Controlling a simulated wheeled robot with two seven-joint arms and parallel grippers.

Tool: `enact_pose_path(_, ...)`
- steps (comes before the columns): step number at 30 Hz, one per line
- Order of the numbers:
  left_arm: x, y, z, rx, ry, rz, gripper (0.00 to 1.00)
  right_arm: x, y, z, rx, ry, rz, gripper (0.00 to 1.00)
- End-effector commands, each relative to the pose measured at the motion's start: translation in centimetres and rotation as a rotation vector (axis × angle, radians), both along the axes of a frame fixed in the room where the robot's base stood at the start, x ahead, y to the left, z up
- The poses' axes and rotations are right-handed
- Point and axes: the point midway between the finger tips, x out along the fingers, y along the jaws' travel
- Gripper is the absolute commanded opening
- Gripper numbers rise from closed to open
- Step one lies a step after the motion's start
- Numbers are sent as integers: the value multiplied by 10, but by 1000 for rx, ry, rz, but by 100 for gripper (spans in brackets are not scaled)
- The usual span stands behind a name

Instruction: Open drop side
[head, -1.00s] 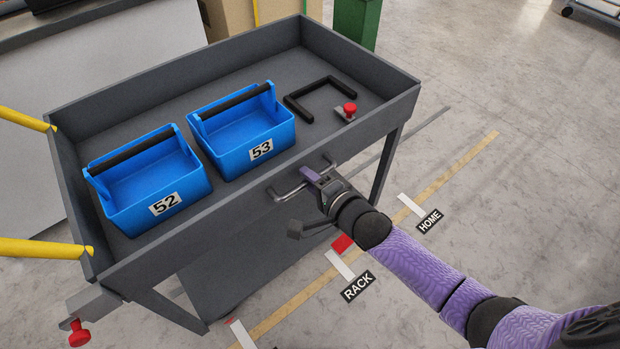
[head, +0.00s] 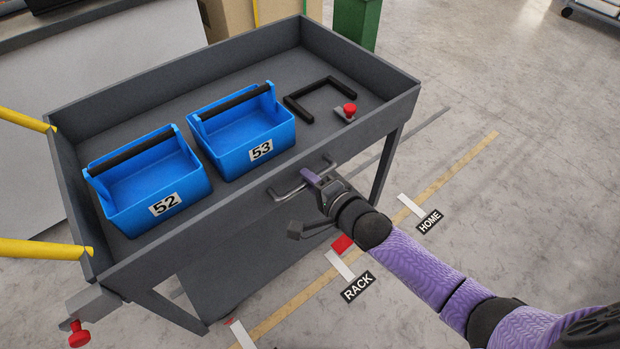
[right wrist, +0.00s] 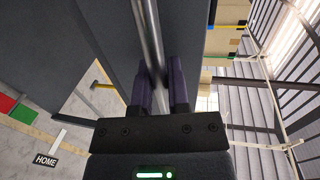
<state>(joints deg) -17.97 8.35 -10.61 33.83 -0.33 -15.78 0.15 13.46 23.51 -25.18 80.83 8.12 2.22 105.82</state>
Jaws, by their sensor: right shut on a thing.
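A dark grey cart (head: 75,165) has raised sides around its top tray. Its near long side panel (head: 185,245) stands upright, level with the other sides. A metal bar handle (head: 288,194) is fixed to that panel's outer face, and its bar also shows in the right wrist view (right wrist: 149,35). My right gripper (head: 311,177) is shut on the handle, with its purple fingers (right wrist: 162,80) on either side of the bar. The fingers hide the middle of the handle. My left gripper is out of view.
Blue totes marked 52 (head: 165,205) and 53 (head: 262,150) stand in the tray behind the panel. A black U-shaped bar (head: 298,108) and a red knob (head: 350,108) are right of them. Another red knob (head: 78,335) is at the near left corner. Open floor lies right.

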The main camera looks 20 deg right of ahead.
Motion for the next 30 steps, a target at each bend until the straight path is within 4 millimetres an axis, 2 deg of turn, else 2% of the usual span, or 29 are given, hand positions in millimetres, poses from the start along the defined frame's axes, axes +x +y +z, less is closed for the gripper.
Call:
enact_pose_path(7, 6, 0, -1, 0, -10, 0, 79, 0, 0, 0, 0, 1, 0, 0)
enact_pose_path(20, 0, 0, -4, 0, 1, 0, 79, -2, 0, -3, 5, -11, 0, 0)
enact_pose_path(26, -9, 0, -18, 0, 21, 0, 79, -8, -3, -11, 34, -86, -1, 0)
enact_pose_path(30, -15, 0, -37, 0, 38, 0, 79, -14, -5, -20, 69, -183, -2, 0)
